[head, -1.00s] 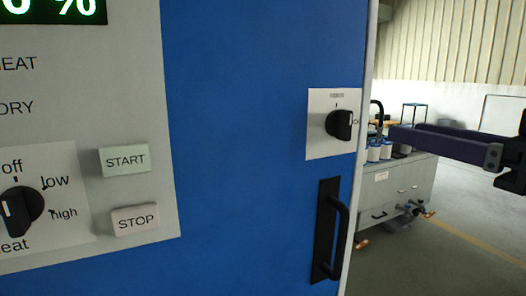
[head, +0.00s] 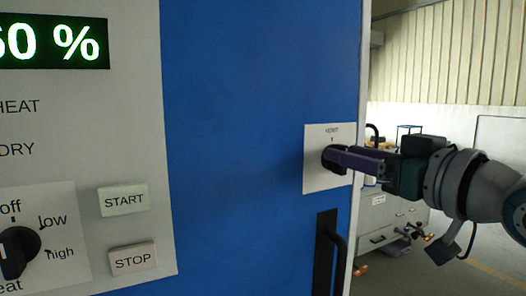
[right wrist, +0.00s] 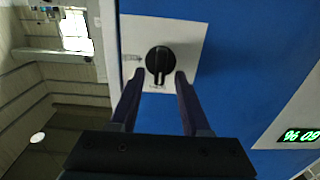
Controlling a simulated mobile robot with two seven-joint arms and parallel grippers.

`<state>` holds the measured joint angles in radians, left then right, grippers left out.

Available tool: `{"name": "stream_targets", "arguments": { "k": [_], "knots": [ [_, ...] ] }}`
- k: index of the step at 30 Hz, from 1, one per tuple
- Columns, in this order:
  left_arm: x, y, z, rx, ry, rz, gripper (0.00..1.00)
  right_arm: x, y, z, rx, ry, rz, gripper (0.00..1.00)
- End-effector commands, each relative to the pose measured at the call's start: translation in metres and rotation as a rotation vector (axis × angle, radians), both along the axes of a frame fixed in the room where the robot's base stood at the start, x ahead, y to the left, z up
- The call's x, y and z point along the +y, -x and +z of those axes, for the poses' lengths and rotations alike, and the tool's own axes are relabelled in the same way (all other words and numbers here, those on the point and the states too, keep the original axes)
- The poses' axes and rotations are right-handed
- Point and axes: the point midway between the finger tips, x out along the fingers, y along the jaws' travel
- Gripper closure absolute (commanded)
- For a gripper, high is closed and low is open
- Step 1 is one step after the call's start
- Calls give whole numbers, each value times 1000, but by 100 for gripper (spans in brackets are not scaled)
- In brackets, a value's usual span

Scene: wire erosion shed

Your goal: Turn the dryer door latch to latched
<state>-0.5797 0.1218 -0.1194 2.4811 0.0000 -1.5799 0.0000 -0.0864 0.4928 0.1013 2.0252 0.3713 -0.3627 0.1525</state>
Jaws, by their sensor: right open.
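The dryer door latch is a black round knob (right wrist: 158,60) on a white plate (head: 316,179), near the right edge of the blue door (head: 240,150). In the right wrist view, which is turned upside down, its raised grip points down, toward the mark at the plate's top. A second small label (right wrist: 131,58) is at its side. My right gripper (right wrist: 159,76) is open, with its purple fingertips on either side of the knob. I cannot tell if they touch it. My left gripper is not in view.
A black door handle (head: 330,255) stands out below the latch. The control panel with START button (head: 123,200), STOP button (head: 132,260) and heat knob (head: 18,250) is at left. A grey cabinet (head: 395,215) stands behind my right arm.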

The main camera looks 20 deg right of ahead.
Motion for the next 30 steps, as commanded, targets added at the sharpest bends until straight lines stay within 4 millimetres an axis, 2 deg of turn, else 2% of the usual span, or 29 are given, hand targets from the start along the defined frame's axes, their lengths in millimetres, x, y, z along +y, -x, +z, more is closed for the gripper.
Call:
{"name": "stream_targets", "arguments": {
  "k": [5, 18, 30],
  "knots": [
    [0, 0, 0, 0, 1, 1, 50, 0, 0, 0, 0, 0, 0, 53],
    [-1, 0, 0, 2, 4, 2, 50, 0, 0, 0, 0, 0, 0, 100],
    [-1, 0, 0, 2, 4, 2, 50, 0, 0, 0, 0, -1, 0, 100]
  ]
}}
